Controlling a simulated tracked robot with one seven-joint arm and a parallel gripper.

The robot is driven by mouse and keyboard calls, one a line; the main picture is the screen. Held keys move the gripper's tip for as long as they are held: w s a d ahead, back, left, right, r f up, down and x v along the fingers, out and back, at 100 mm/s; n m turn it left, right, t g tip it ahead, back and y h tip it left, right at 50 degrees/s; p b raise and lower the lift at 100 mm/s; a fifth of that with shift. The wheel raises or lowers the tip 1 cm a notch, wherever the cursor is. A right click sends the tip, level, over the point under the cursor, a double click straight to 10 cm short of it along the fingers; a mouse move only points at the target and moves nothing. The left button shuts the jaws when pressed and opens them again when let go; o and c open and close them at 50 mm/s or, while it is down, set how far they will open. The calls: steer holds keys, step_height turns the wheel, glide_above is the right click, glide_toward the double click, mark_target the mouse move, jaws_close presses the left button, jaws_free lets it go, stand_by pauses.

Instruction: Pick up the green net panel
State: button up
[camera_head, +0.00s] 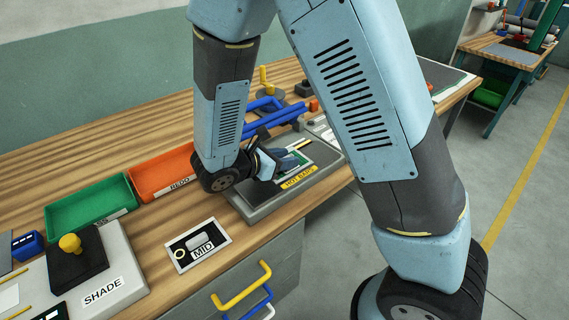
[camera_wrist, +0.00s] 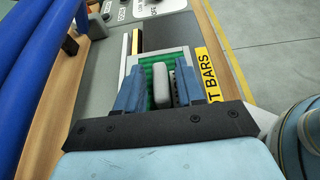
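The green net panel (camera_wrist: 147,63) lies in a pale frame on the grey hot bars station (camera_wrist: 115,65), with a light grey block-like handle (camera_wrist: 160,84) standing up from it. In the head view a strip of the panel (camera_head: 301,156) shows beside my fingers. My gripper (camera_wrist: 161,80) is over the panel, its two blue fingers on either side of the handle. A narrow gap shows at the right finger; whether the left finger touches is unclear. In the head view my gripper (camera_head: 282,163) is low over the station, partly hidden by my arm.
Blue bars (camera_head: 275,117) stand behind the station. An orange REDO tray (camera_head: 150,192) and a green tray (camera_head: 65,218) lie to its left. A MID card (camera_head: 212,235) and the SHADE station (camera_head: 125,268) are nearer. The bench's front edge runs close by the yellow HOT BARS label (camera_head: 299,178).

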jaws_close()
stand_by(0.3)
